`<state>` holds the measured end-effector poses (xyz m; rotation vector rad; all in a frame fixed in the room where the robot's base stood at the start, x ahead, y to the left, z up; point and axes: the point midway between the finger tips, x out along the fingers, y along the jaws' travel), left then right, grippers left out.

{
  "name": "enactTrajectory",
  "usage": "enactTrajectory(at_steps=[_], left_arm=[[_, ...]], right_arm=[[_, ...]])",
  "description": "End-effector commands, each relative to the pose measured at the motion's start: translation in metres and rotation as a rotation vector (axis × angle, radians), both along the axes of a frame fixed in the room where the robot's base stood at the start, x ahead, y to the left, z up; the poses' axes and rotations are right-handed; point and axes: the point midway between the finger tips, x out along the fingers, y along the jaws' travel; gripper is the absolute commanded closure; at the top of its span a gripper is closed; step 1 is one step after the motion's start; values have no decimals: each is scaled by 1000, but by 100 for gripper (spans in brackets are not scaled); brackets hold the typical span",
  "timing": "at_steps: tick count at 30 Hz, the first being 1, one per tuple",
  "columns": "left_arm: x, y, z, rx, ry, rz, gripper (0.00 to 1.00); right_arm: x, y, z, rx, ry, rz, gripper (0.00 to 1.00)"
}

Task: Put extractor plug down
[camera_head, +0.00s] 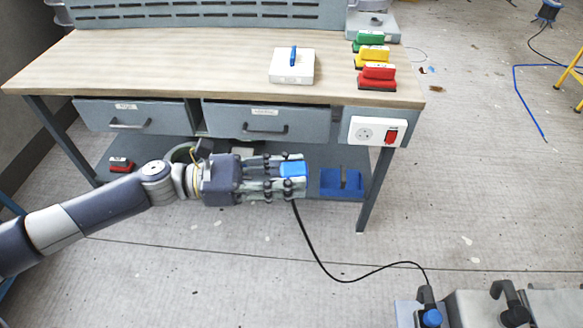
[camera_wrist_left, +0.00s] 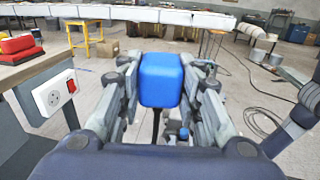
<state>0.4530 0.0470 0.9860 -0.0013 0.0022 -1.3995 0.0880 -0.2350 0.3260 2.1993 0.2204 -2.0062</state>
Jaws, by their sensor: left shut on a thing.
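The extractor plug is a blue block (camera_head: 294,169) with a black cable hanging from it. It also shows in the left wrist view (camera_wrist_left: 161,81), between the fingers. My left gripper (camera_head: 290,177) is shut on the plug and holds it in front of the workbench, below the drawers. The cable (camera_head: 326,273) runs down and right along the floor to a grey unit (camera_head: 470,310) at the lower right. A blue holder (camera_head: 340,184) with a gap in its middle sits on the lower shelf, right of the plug. My right gripper is not in view.
The wooden bench top (camera_head: 180,60) carries a white box (camera_head: 291,66) and green, yellow and red blocks (camera_head: 377,77). A white wall socket with a red switch (camera_head: 376,131) is on the bench front; it shows in the left wrist view (camera_wrist_left: 54,97). The floor in front is mostly clear.

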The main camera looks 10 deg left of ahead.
Motion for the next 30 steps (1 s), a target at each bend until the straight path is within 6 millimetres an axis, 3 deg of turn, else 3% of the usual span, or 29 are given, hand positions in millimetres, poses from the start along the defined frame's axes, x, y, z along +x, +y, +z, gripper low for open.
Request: enactTrajectory(at_steps=[17, 27, 30], left_arm=[[-6, -2, -10, -2, 1, -98, 100], [-38, -57, -39, -10, 4, 82, 100], [-41, -63, -41, -5, 1, 179, 100]], right_arm=[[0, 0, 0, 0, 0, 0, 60], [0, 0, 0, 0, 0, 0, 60], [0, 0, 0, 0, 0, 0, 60]])
